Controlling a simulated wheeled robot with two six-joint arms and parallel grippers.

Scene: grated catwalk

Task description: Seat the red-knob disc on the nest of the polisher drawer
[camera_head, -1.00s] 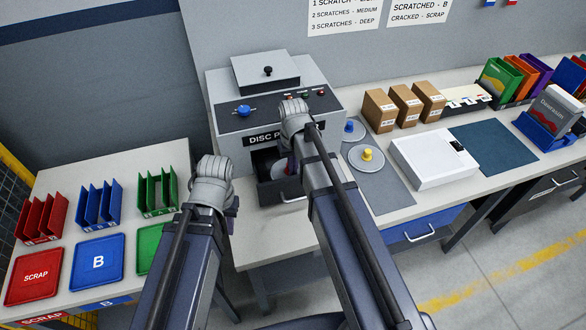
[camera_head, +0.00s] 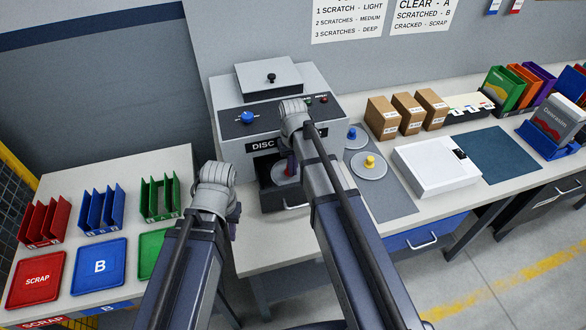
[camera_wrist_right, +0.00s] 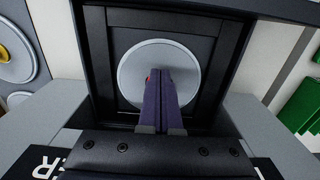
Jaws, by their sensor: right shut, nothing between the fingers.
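The grey red-knob disc (camera_wrist_right: 133,76) lies in the square recess of the open polisher drawer (camera_wrist_right: 98,60). In the head view the disc (camera_head: 279,174) is partly hidden by my right arm. My right gripper (camera_wrist_right: 160,73) is shut, empty, with its fingers over the disc's middle; whether they touch the knob is unclear. The disc looks centred, but the nest under it is hidden. My left gripper (camera_head: 234,212) hangs left of the drawer, its fingers mostly hidden.
The polisher (camera_head: 225,95) stands behind the drawer. A blue-knob disc (camera_head: 354,142) and a yellow-knob disc (camera_head: 369,170) lie on the grey mat (camera_head: 390,202) to the right. A white device (camera_head: 435,165) and cartons (camera_head: 382,118) stand further right. Trays (camera_head: 97,265) are at left.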

